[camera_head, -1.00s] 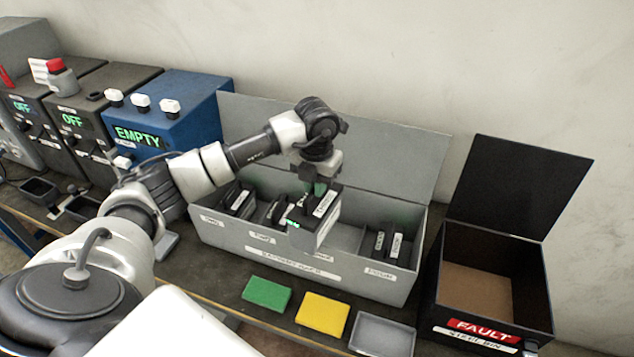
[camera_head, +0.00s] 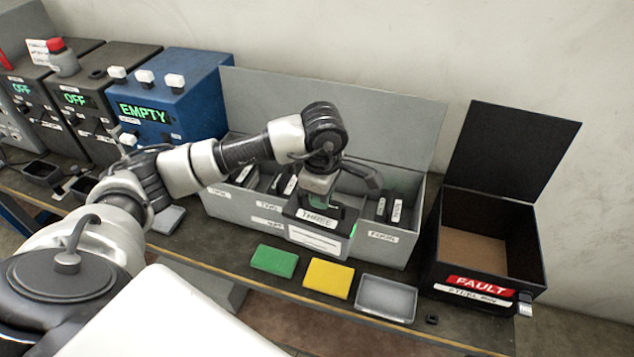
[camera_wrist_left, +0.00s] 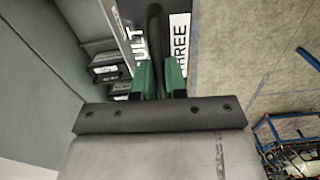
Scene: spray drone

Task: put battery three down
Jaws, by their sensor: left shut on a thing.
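My left gripper (camera_head: 320,200) is shut on battery three (camera_head: 313,226), a grey block with a dark top and a label reading THREE. It holds the battery over the front wall of the long grey battery box (camera_head: 240,208); whether the two touch I cannot tell. A green light shows at the battery's right edge. In the left wrist view the green fingers (camera_wrist_left: 160,80) grip it, and its THREE label (camera_wrist_left: 181,45) shows beside a dark bar. The box's third-slot label is hidden behind the battery. My right gripper is not in view.
Dark batteries stand in the box left and right of the held one. In front lie a green pad (camera_head: 274,261), a yellow pad (camera_head: 328,279) and a grey tray (camera_head: 386,299). An open black FAULT bin (camera_head: 440,262) stands at right. A blue EMPTY unit (camera_head: 195,100) stands at left.

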